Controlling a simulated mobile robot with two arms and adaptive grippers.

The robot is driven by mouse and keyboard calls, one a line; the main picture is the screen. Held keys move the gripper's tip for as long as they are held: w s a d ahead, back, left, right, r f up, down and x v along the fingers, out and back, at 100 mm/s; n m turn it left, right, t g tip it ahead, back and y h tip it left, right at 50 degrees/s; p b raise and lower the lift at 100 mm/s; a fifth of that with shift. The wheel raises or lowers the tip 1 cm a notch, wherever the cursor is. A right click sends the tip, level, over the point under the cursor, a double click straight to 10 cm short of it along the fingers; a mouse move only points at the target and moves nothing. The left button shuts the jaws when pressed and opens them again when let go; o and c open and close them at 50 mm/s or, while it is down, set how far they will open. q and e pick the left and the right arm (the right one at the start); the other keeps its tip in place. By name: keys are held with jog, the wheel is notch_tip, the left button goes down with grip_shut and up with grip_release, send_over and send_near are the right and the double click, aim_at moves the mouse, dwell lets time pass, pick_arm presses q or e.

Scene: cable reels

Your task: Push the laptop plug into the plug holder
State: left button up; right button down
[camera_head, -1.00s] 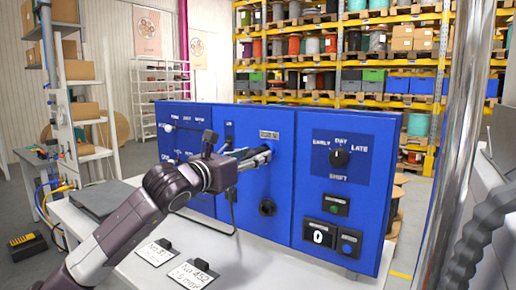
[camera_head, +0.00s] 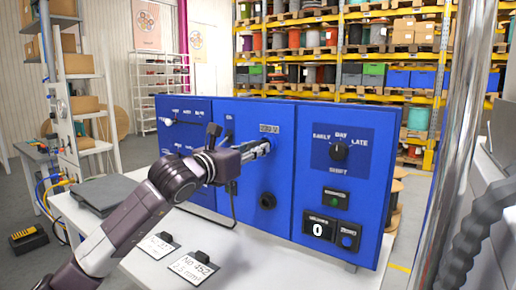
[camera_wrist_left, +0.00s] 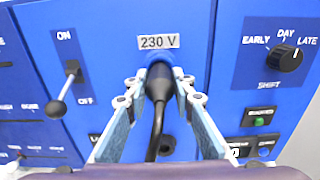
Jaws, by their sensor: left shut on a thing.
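The laptop plug (camera_wrist_left: 158,84) is black, with a black cable running down from it. My left gripper (camera_wrist_left: 161,92) is shut on it, one finger on each side. The plug points at the blue panel just below the "230 V" label. The plug holder (camera_wrist_left: 181,72) shows there as a blue rim around the plug's front end. The plug's front hides the opening, so I cannot tell how deep it sits. In the head view my left gripper (camera_head: 256,149) reaches the panel below the label, and its fingers hide the plug. My right gripper is not in view.
The blue panel (camera_head: 300,225) carries a shift dial (camera_head: 339,151), buttons and a lever switch (camera_wrist_left: 66,92). A dark round socket (camera_head: 267,201) lies below the plug. White cards (camera_head: 192,267) and a grey closed laptop (camera_head: 103,194) lie on the table.

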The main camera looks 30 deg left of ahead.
pick_arm(q)
grip_shut()
jog(key=shift+s+f+b, duration=0.1)
jog(key=shift+s+b, duration=0.05)
jog(key=shift+b, duration=0.15)
jog(key=shift+s+a+b, duration=0.1)
jog(key=shift+s+b, duration=0.3)
jog(key=shift+s, duration=0.4)
jog(key=shift+s+b, duration=0.5)
jog(key=shift+b, duration=0.2)
jog(key=shift+s+a+b, duration=0.1)
jog(key=shift+s+b, duration=0.5)
jog(key=shift+s, duration=0.1)
jog(key=shift+s, duration=0.1)
